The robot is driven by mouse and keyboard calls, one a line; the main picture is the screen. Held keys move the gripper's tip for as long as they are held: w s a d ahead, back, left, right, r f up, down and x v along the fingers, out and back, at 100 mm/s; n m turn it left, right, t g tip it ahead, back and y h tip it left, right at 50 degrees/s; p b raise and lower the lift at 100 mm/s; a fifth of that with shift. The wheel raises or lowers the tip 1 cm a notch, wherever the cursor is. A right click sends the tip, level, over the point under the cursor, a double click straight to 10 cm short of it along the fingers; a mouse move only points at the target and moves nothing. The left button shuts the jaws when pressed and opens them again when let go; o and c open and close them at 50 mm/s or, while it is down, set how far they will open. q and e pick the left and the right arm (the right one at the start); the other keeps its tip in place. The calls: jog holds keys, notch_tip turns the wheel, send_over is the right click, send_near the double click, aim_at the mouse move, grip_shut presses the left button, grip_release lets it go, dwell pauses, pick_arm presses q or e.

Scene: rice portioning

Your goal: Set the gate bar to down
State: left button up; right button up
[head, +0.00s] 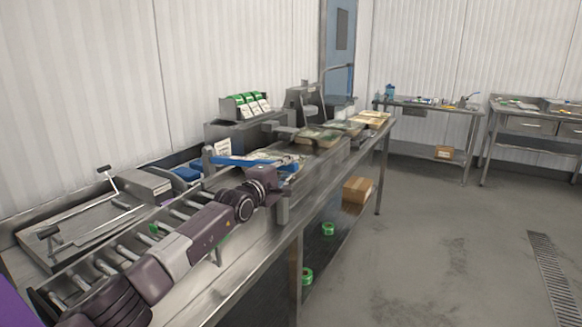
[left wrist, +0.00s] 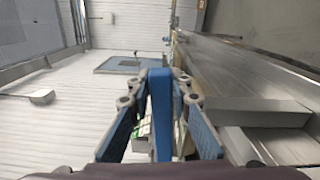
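The gate bar (head: 235,161) is a long blue bar beside a grey post at the back edge of the roller conveyor. In the head view it runs nearly level from the post toward my left gripper (head: 288,164). In the left wrist view the blue bar (left wrist: 161,112) runs between the two blue-padded fingers of my left gripper (left wrist: 160,80). The fingertips are drawn in close on both sides of it, so the gripper looks shut on the bar. The bar's far end is partly hidden by the gripper. My right gripper is not in view.
The roller conveyor (head: 128,252) runs under my left arm along the steel bench. A rack of green-and-white packs (head: 246,104) stands behind. A cardboard box (head: 357,189) and green tape rolls sit on the lower shelf. The floor at right is clear.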

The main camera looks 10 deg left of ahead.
pick_arm(q)
jog(key=o, duration=0.4)
jog(key=shift+r, duration=0.1)
notch_tip(320, 180, up, 10)
jog(key=shift+w+f, duration=0.1)
dwell(0.4)
